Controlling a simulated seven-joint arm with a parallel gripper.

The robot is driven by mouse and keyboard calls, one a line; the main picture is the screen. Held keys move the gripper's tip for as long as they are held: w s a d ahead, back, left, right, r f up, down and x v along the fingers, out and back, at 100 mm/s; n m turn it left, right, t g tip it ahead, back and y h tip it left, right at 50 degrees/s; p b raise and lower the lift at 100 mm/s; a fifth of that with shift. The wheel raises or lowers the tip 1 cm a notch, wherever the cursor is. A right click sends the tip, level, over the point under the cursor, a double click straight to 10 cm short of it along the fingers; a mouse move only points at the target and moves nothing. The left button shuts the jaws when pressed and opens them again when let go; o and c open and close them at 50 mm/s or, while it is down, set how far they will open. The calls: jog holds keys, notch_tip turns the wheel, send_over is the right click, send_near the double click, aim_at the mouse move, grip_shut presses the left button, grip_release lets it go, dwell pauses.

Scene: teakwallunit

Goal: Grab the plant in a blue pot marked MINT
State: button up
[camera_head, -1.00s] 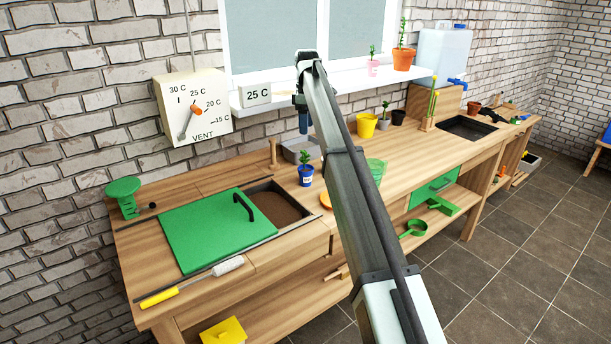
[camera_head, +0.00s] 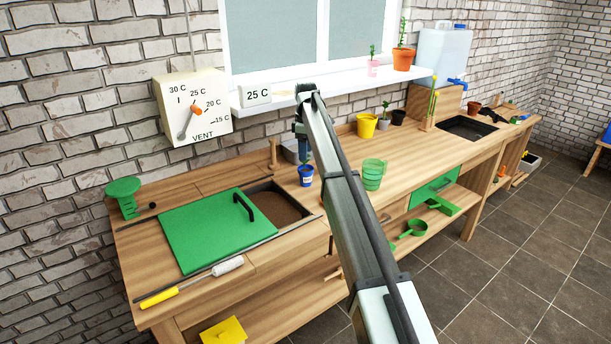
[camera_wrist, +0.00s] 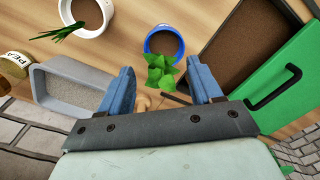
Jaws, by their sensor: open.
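The small blue pot (camera_head: 306,178) with a green leafy plant (camera_head: 305,164) stands upright on the wooden bench, just right of the soil bin. It has a pale label too small to read. In the wrist view I look down on the blue pot (camera_wrist: 151,46), with brown soil inside and its leaves (camera_wrist: 161,74) between and slightly beyond the fingers. My gripper (camera_head: 302,153) is just above the plant in the head view. Its two blue fingers are apart and empty in the wrist view (camera_wrist: 161,76). The arm hides part of the bench to the right.
The soil bin (camera_head: 278,206) with its green lid (camera_head: 212,232) lies left of the pot. A grey soil tray (camera_wrist: 70,88) and a white pot (camera_wrist: 92,16) are close by in the wrist view. A green cup (camera_head: 373,175) stands to the right.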

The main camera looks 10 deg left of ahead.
aim_at(306, 168)
jog(key=shift+f, duration=1.9)
grip_shut()
